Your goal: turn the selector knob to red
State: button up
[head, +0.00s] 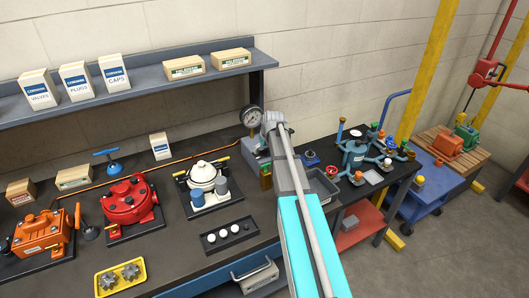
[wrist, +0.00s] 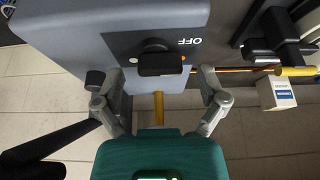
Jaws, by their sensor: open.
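In the wrist view, the black selector knob (wrist: 160,62) sits on a dark panel (wrist: 125,45) on the face of a grey box (wrist: 75,22). White letters "OFF" appear upside down beside the knob. A small orange mark shows at the knob's right edge; I see no clear red mark. My gripper (wrist: 161,76) is open, one finger on each side of the knob, with gaps between fingers and knob.
A pressure gauge (head: 251,116) stands beside my arm. A white motor (head: 202,176) and a red motor (head: 129,200) are on the bench to the left. A yellow-ended rod (wrist: 296,72) and a small white box (wrist: 276,93) lie right of the grey box in the wrist view.

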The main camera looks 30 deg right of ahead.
jog(key=shift+f, duration=0.1)
dwell(0.3)
jog(key=c, duration=1.1)
jog(key=shift+d, duration=0.1)
jog(key=shift+c, duration=0.3)
